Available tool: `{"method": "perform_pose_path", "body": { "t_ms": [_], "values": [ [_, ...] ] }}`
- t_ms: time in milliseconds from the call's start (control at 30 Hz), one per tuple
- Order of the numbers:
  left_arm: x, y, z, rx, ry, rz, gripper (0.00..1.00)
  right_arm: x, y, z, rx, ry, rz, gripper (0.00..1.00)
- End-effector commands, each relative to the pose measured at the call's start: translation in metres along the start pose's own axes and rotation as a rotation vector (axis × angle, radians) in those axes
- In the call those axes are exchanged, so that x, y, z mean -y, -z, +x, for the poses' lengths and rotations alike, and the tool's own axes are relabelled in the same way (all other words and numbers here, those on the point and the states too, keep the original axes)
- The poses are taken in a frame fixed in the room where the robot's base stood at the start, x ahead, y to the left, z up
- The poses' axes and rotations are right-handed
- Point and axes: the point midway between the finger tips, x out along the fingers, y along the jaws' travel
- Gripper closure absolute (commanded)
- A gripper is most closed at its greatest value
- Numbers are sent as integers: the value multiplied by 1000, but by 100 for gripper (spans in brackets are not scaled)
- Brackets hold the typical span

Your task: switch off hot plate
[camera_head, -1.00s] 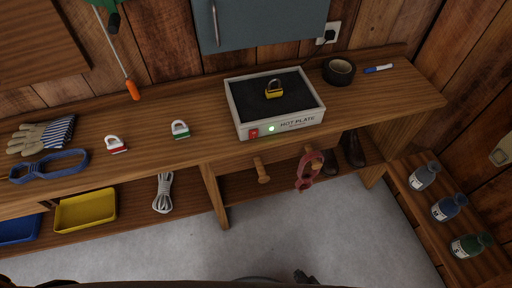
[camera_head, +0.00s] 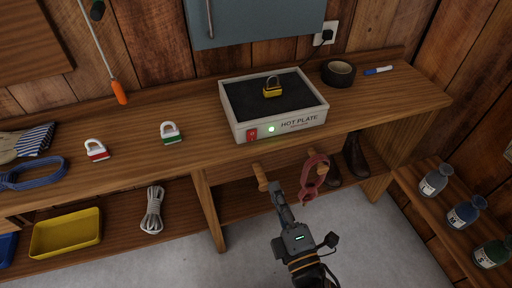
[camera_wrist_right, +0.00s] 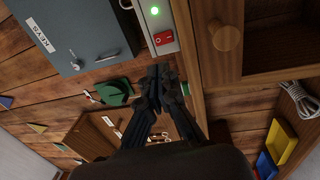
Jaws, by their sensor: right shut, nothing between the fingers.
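The hot plate (camera_head: 232,119) is a white box with a dark top and stands on the wooden bench. Its front bears a red switch (camera_head: 252,134) and a lit green light (camera_head: 271,129). A yellow padlock (camera_head: 273,90) sits on its dark top. My right gripper (camera_head: 277,189) is shut and empty, in front of the bench and below the hot plate's front. In the right wrist view, the fingertips (camera_wrist_right: 158,72) appear just below the red switch (camera_wrist_right: 163,38), with the green light (camera_wrist_right: 155,11) above; no contact shows. My left gripper is out of view.
Wooden pegs (camera_head: 261,177) stick out below the bench edge, one holding a red strap (camera_head: 312,180). Red and green padlocks (camera_head: 170,133) stand left on the bench. Black tape (camera_head: 338,73) lies right of the hot plate. A shelf with bottles (camera_head: 433,181) stands at right.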

Motion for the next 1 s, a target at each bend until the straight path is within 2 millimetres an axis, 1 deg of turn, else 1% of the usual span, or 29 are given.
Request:
{"method": "perform_pose_path", "body": {
  "t_ms": [100,333,467,567,667,1000],
  "values": [
    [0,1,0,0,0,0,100,-3,0,0,0,-7,-8,100],
    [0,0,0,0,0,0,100,-3,0,0,0,-6,-6,100],
    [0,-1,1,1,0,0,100,-4,0,6,-1,-8,-6,100],
    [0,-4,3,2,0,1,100,-4,0,16,-1,-9,-6,100],
    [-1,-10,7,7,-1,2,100,-5,0,33,-2,-10,-6,100],
    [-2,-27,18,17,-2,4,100,-5,0,98,-1,-9,-6,100]
  ]
}}
